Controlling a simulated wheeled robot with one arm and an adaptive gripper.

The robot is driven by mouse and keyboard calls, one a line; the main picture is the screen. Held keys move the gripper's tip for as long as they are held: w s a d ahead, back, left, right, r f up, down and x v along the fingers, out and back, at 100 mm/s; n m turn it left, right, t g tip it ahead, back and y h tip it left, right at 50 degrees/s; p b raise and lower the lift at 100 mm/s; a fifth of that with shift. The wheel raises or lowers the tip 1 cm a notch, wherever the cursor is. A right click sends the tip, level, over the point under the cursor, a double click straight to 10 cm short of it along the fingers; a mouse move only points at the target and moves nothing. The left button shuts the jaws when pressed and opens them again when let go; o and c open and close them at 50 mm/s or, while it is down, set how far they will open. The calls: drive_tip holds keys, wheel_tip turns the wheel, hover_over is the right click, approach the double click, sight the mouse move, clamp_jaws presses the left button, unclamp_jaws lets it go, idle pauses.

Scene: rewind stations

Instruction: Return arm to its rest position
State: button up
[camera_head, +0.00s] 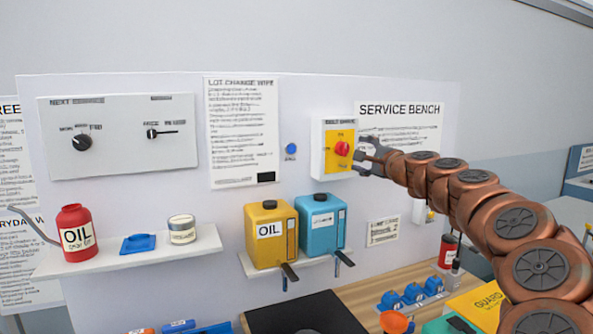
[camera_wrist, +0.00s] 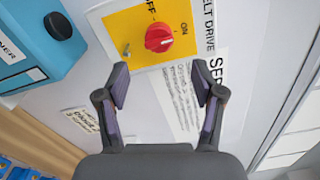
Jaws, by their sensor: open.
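My gripper (camera_head: 371,158) is at the end of my copper-coloured arm, close to the yellow switch panel on the upright board. In the wrist view my gripper (camera_wrist: 162,88) is open, with nothing between its fingers. The panel's red rotary knob (camera_head: 342,148) lies just left of the gripper in the head view. In the wrist view the red knob (camera_wrist: 159,37) is beyond the fingertips, apart from them, on the yellow plate (camera_wrist: 126,23) with OFF and ON marks. My arm reaches in from the right, above the bench.
A yellow oil can (camera_head: 262,222) and a blue can (camera_head: 313,232) stand on a small shelf below left. A red oil can (camera_head: 72,228) is on the left shelf. Below my arm are blue parts (camera_head: 413,293), an orange funnel (camera_head: 393,322) and a yellow guard (camera_head: 480,302).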

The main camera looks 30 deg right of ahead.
drive_tip(key=s+a+f+n+g+y, duration=0.15)
drive_tip(key=a+n, duration=0.25)
drive_tip(key=a, duration=0.5)
drive_tip(key=s+a+f+n+g+y, duration=0.1)
drive_tip(key=a+f+n+g+y, duration=0.15)
drive_tip(key=a, duration=0.75)
drive_tip(key=s+a+f+n+g+y, duration=0.1)
drive_tip(key=a+f+n+y, duration=0.2)
drive_tip(key=a, duration=0.6)
drive_tip(key=s+a+f+n+g, duration=0.45)
drive_tip(key=s+a+f, duration=0.2)
drive_tip(key=a, duration=0.25)
drive_tip(key=s+a+f+n+g, duration=0.3)
drive_tip(key=s+a+f+n, duration=0.1)
drive_tip(key=s+f, duration=0.4)
drive_tip(key=s+d+f+n+g+h, duration=0.1)
drive_tip(key=s+f, duration=0.3)
drive_tip(key=s, duration=0.4)
drive_tip(key=s+d+f+n+g+h, duration=0.1)
drive_tip(key=s+d+f+g+h, duration=0.2)
drive_tip(key=s, duration=0.6)
drive_tip(key=s+d+f+n+g+h, duration=0.1)
drive_tip(key=s+d+f+g+h, duration=0.1)
drive_tip(key=s+f, duration=0.5)
drive_tip(key=shift+s+d+g, duration=0.2)
drive_tip(key=shift+s+g, duration=0.45)
drive_tip(key=shift+s, duration=0.5)
